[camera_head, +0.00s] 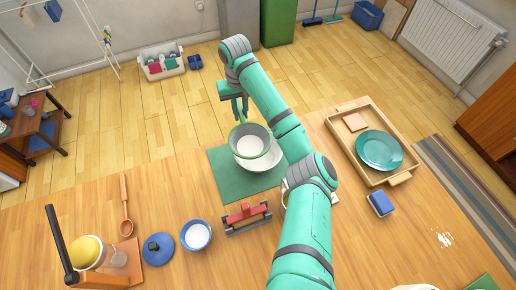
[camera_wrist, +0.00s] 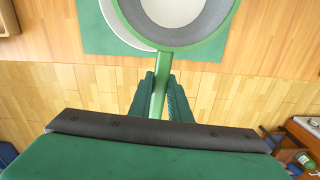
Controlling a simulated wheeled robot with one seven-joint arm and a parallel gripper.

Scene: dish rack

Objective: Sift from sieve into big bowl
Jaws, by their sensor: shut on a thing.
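The sieve (camera_head: 238,134) has a green rim and a grey mesh wall with white material inside. My gripper (camera_head: 240,104) is shut on the sieve's handle. The wrist view shows the green handle (camera_wrist: 158,98) between the two fingers (camera_wrist: 160,92), with the sieve's rim (camera_wrist: 180,46) beyond. The sieve is over a big white bowl (camera_head: 270,163) on a green mat (camera_head: 226,177). The sieve covers part of the bowl, so the bowl's contents are hidden. I cannot tell how large the gap between sieve and bowl is.
A red-and-grey tool (camera_head: 247,217) and a small blue bowl of white material (camera_head: 196,235) stand in front of the mat. A blue lid (camera_head: 158,248) and wooden spoon (camera_head: 126,225) lie left. A wooden tray (camera_head: 400,178) with a teal plate (camera_head: 379,149) is right.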

